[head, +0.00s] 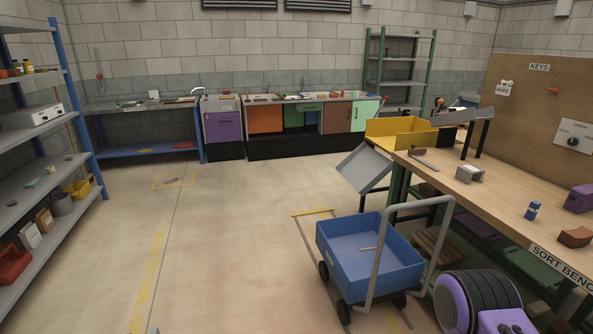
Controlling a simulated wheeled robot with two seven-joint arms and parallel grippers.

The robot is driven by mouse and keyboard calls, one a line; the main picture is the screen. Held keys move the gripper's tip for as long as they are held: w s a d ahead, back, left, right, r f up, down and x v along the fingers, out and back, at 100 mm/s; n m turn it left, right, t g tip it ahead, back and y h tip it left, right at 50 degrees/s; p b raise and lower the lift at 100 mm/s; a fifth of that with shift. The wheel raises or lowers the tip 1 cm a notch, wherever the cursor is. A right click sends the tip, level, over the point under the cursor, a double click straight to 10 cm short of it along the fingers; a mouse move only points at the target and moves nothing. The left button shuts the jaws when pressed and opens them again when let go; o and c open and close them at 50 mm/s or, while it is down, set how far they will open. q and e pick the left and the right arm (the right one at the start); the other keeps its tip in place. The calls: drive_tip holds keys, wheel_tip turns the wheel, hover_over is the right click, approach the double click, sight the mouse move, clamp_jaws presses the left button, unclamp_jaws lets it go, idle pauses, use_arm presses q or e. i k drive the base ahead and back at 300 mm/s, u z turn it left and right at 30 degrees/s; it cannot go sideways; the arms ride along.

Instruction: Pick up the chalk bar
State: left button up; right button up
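A small pale bar (369,248) lies on the floor of the blue cart (342,280); it looks like the chalk bar, though it is too small to be sure. The cart stands on the floor, right of centre, with its grey push handle (376,262) rising on the near right side. Neither of my grippers shows in the head view. A lavender and black ribbed part, probably of my own right arm, shows at the bottom right, near the cart's handle.
The wooden sort bench (510,208) runs along the right, holding a yellow bin (400,130), a grey bracket (470,174), a blue can (533,210) and a brown brick (574,237). A loaded shelf (50,190) stands left. The floor between is mostly clear.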

sight(532, 209)
drive_tip(key=u, duration=0.25)
drive_tip(key=i, duration=1.95)
drive_tip(key=z, duration=3.3)
drive_tip(key=i, duration=1.7)
drive_tip(key=u, duration=0.05)
